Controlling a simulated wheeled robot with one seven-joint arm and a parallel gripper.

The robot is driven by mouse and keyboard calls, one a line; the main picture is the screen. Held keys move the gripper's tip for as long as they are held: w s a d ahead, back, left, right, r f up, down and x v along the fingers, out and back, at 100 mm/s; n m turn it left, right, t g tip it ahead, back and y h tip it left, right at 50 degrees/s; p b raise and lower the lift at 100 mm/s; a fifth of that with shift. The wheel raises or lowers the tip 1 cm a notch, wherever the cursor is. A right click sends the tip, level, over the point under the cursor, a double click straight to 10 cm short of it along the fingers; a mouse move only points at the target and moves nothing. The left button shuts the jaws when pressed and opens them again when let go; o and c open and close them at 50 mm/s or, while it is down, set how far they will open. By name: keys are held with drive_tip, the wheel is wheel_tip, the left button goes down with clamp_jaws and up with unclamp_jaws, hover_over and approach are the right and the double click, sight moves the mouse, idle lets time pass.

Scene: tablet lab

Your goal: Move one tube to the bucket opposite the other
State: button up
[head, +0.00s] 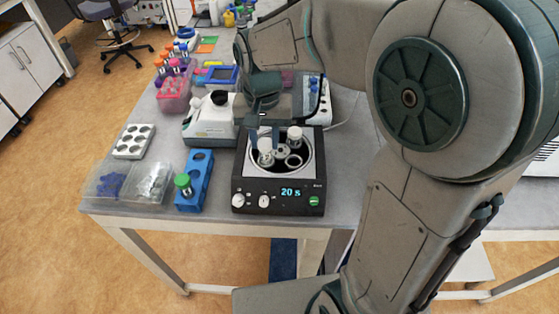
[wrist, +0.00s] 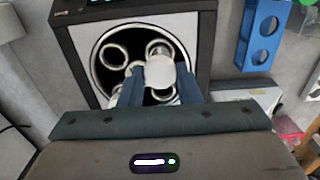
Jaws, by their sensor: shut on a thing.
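The open centrifuge (head: 240,182) stands on the bench, its display reading 20 s. My gripper (head: 264,140) reaches down over its round chamber, shut on a white-capped tube (head: 265,146). In the wrist view, the white cap (wrist: 160,72) sits between my fingers, beside a bucket ring (wrist: 158,47). I cannot tell whether its lower end is inside a bucket. The other white-capped tube (head: 295,133) stands at the back right of the rotor. An empty-looking bucket (head: 293,161) is at the front right; it shows at the upper left in the wrist view (wrist: 113,53).
A blue rack (head: 196,172) with a green-capped tube (head: 184,182) stands left of the centrifuge. Clear bins (head: 150,184), a white well block (head: 133,141) and a white instrument (head: 208,122) are nearby. My arm fills the right side.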

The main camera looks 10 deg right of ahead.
drive_tip(key=shift+f+b, duration=0.75)
drive_tip(key=shift+f, duration=0.35)
drive_tip(key=o, duration=0.9)
drive_tip(key=shift+r, duration=0.1)
wheel_tip(320, 180, up, 14)
drive_tip(key=s+d+f+t, duration=0.1)
drive_tip(key=s+d+f, duration=0.2)
drive_tip(key=s+f, duration=0.1)
drive_tip(key=s+d+f+n+t, duration=0.1)
drive_tip(key=s+d+f, duration=0.3)
drive_tip(key=s+d+f+n+t, duration=0.1)
drive_tip(key=s+d+f, duration=0.3)
drive_tip(key=shift+s+f, duration=0.15)
drive_tip(key=shift+s, duration=0.15)
